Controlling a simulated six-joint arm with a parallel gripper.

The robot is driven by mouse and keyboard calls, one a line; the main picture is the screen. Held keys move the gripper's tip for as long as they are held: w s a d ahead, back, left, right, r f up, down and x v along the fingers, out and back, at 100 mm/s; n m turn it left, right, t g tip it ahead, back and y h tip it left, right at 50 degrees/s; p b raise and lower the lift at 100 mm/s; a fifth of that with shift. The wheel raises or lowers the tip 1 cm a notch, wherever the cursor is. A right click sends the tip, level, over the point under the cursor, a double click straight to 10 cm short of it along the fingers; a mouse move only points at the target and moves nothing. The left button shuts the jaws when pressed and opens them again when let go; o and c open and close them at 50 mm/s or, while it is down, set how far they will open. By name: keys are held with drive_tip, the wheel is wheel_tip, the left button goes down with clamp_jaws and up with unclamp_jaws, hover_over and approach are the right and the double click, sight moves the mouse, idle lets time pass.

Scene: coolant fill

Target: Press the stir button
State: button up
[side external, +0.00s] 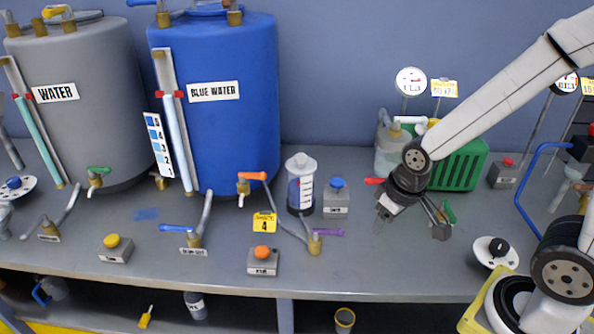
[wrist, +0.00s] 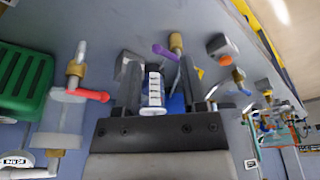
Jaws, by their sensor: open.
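Several push-button boxes stand on the grey bench: yellow (side external: 111,241), orange (side external: 262,253), blue (side external: 337,184) and red (side external: 507,161). Their labels are too small to read, so I cannot tell which is the stir button. My gripper (side external: 412,220) is open and empty above the bench, right of the blue-button box and apart from every button. In the wrist view my gripper's two fingers (wrist: 158,68) are spread, with the scaled clear container (wrist: 153,92) showing beyond them. The orange button (wrist: 217,43) also shows there, at upper right.
The blue tank (side external: 230,130) and grey water tank (side external: 90,130) stand at back left. A purple-handled valve (side external: 316,240) and pipe stand left of my gripper. A green ribbed box (side external: 462,165) is behind my arm. A round black-knobbed dial (side external: 497,250) is at right.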

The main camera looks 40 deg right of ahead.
drive_tip(key=shift+w, duration=0.2)
clamp_jaws()
drive_tip(key=w+a+m+g, duration=0.1)
drive_tip(key=w+a+m, duration=0.3)
drive_tip(key=w+a, duration=0.3)
drive_tip(key=w+a+r+m+g, duration=0.1)
drive_tip(key=w+a+m, duration=0.4)
drive_tip(key=w, duration=0.8)
drive_tip(key=shift+w+a+r+g, duration=0.25)
drive_tip(key=shift+a+r+g, duration=0.05)
drive_tip(key=shift+a, duration=1.45)
